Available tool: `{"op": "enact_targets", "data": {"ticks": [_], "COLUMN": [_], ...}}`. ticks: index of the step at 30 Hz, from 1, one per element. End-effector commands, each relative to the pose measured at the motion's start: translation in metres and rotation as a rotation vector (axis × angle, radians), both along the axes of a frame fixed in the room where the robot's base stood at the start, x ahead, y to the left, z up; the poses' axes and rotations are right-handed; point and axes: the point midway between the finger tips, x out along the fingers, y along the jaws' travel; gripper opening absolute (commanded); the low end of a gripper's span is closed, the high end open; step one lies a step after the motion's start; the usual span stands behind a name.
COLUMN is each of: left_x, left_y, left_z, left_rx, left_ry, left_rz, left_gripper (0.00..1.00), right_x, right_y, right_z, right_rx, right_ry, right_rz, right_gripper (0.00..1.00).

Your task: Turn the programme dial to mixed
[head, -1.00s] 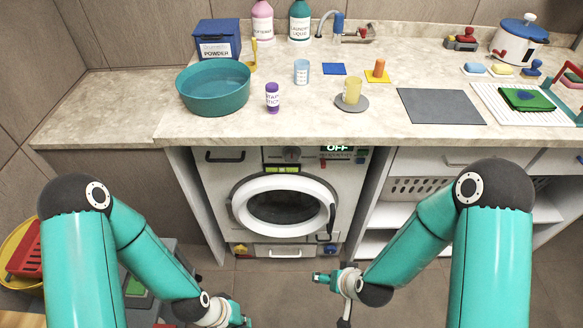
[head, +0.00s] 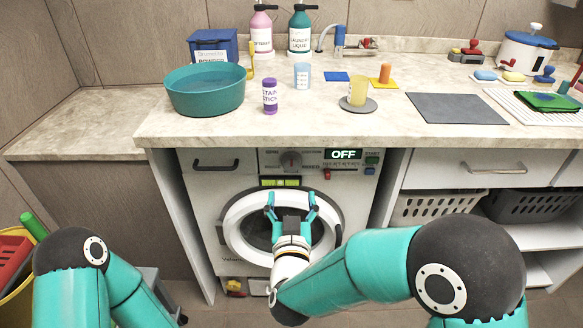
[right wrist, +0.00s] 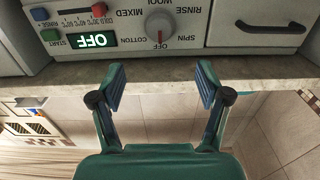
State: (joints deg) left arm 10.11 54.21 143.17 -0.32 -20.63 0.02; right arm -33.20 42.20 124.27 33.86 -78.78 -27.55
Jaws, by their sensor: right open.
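The programme dial (head: 291,161) is a grey knob on the washing machine's front panel, left of the display reading OFF. It also shows in the right wrist view (right wrist: 160,25), where the lettering is upside down. There its red mark points to the picture's bottom, between COTTON and SPIN; MIXED (right wrist: 126,13) is printed to the picture's upper left of the dial. My right gripper (head: 291,200) is open and empty in front of the machine door, below the dial. In the right wrist view its fingers (right wrist: 160,82) are apart from the dial. My left gripper is out of view.
The washing machine (head: 220,185) stands under a stone worktop (head: 330,128), whose edge overhangs the panel. A red slider (head: 327,171) and green and blue buttons (head: 371,165) sit right of the dial. A drawer handle (head: 215,164) is on the left.

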Motion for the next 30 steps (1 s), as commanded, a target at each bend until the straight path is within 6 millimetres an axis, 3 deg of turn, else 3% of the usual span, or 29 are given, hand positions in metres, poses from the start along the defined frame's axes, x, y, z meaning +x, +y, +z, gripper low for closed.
{"op": "enact_targets", "data": {"ticks": [9,15,21,30], "left_x": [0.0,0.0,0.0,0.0], "left_y": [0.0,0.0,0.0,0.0], "left_z": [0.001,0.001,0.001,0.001], "left_rx": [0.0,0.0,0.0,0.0], "left_ry": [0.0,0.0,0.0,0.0], "left_rz": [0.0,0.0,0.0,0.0], "left_gripper": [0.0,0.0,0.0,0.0], "right_x": [0.071,0.103,0.117,0.119], "right_y": [-0.001,0.0,-0.001,-0.001], "right_z": [-0.001,-0.001,-0.001,-0.001], "right_rx": [0.001,0.001,0.001,0.0], "right_ry": [0.0,0.001,0.001,0.002], "right_rz": [-0.003,0.0,0.0,0.0], "right_gripper": [0.76,0.76,0.76,0.76]}}
